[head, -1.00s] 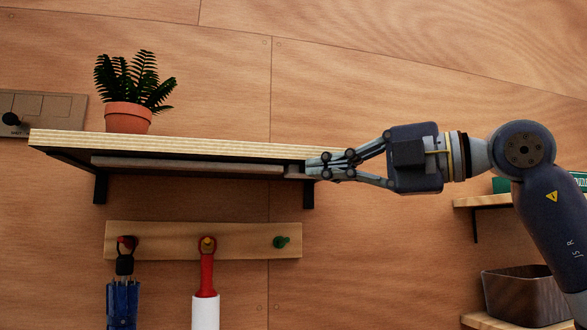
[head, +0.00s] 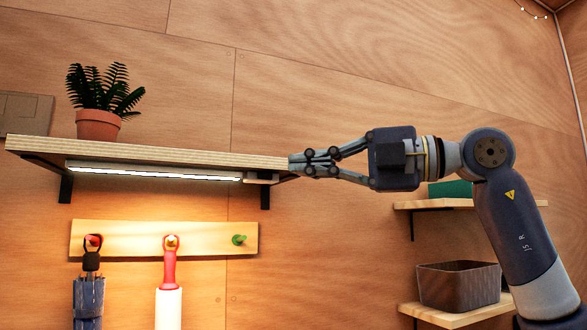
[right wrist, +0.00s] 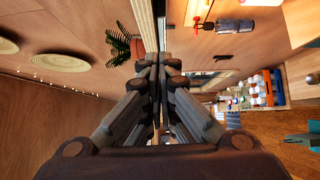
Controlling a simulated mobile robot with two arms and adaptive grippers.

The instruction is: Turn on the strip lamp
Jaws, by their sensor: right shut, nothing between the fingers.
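The strip lamp (head: 155,173) is fixed along the underside of the wooden shelf (head: 150,152) in the head view. It is lit and throws warm light on the wall below. In the right wrist view the shut fingers (right wrist: 158,62) point toward the shelf edge. My left gripper is not in view.
A potted fern (head: 98,124) stands on the shelf. Below, a peg board (head: 130,239) holds a dark umbrella (head: 89,297) and a red-handled roller (head: 168,300). At right, a brown basket (head: 458,285) sits on a lower shelf. The wall between is clear.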

